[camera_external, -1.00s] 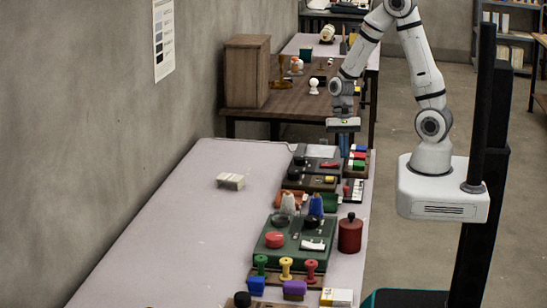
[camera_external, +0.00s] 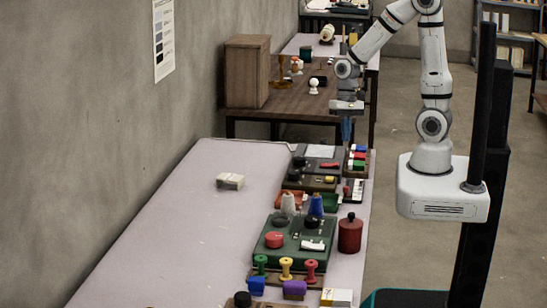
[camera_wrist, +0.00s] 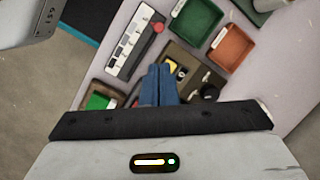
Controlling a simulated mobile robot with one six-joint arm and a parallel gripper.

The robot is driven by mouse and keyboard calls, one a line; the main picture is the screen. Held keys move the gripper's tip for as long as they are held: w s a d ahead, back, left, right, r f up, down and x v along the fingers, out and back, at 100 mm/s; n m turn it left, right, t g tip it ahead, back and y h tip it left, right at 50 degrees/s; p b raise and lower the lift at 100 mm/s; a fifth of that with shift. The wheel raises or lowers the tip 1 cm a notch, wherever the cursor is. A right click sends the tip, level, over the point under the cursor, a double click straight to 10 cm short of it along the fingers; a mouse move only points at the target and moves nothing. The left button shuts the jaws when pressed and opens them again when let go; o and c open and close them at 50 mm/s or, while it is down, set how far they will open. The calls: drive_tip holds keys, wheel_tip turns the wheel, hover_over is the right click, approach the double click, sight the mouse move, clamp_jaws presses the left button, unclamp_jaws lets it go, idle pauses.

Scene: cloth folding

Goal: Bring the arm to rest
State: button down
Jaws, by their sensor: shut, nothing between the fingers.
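My gripper (camera_external: 346,130) points down above the far right part of the pale table (camera_external: 190,210). Its blue fingers are together and hold nothing. In the wrist view my gripper (camera_wrist: 158,80) shows at the centre, with the closed blue fingers over the small boards and trays on the table. My arm rises from its white base at the right, bends at the top and comes down to the gripper. A folded white cloth (camera_external: 229,181) lies on the table, well to the left of my gripper.
Boards and small items crowd the table's right side, including a green board (camera_external: 292,247), spools and a dark red canister (camera_external: 350,234). The wrist view shows a green tray (camera_wrist: 197,20) and an orange tray (camera_wrist: 232,46). The table's left part is mostly clear. A brown table (camera_external: 290,105) stands behind.

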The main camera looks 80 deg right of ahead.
drive_tip(key=s+a+r+n+t+h, duration=0.1)
drive_tip(key=s+r+n, duration=0.4)
drive_tip(key=r+n, duration=0.5)
wheel_tip(320, 180, up, 2)
drive_tip(key=shift+t+h, duration=0.9)
drive_tip(key=shift+t, duration=0.2)
drive_tip(key=c, duration=2.2)
unclamp_jaws()
